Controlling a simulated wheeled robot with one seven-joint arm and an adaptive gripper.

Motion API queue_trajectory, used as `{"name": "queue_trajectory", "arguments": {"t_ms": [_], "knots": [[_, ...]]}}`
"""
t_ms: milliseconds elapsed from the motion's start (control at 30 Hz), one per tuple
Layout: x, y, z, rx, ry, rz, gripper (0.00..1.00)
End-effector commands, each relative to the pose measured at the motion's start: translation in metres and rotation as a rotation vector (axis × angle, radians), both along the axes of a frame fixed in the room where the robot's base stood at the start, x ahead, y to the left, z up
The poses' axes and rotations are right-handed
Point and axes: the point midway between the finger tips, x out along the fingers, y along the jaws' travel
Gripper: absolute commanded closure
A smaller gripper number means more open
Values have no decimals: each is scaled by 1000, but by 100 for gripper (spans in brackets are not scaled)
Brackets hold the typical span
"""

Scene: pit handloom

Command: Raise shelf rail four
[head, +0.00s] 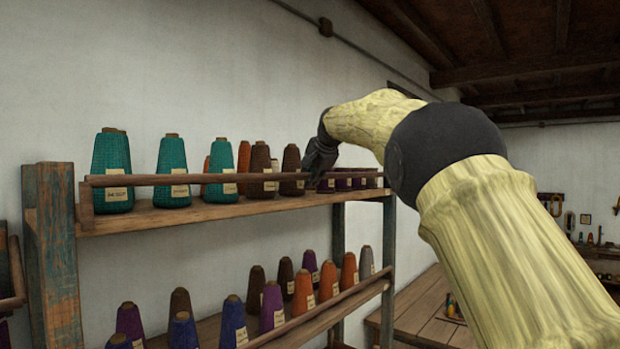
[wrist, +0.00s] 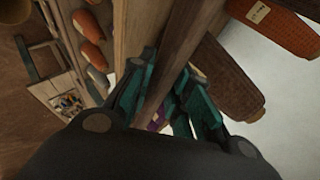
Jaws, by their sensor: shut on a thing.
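A thin brown wooden rail (head: 150,180) runs along the front of the upper shelf, level with the lower part of the yarn cones. I see no number on it. My gripper (head: 318,178) is at the rail toward its right part, with the arm reaching in from the right. In the wrist view, my gripper's teal fingers (wrist: 163,92) lie on either side of the rail (wrist: 183,55) and are shut on it. The fingers hide part of the rail. The upper shelf board (head: 170,216) lies just below.
Teal cones (head: 172,172) and brown cones (head: 261,166) stand close behind the rail. A lower rail (head: 325,308) fronts the lower shelf of mixed cones. A blue-and-brown post (head: 52,255) stands at left. A wooden table (head: 425,305) is at lower right.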

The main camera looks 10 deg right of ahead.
Motion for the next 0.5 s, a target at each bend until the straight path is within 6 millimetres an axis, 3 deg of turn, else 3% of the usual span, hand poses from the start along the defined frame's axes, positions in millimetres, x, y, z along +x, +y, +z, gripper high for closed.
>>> {"name": "queue_trajectory", "arguments": {"t_ms": [33, 133, 500], "knots": [[0, 0, 5, 0, -9, -1, 75], [0, 0, 4, 0, -7, -1, 58], [-1, 2, 3, 0, -4, 2, 58]]}}
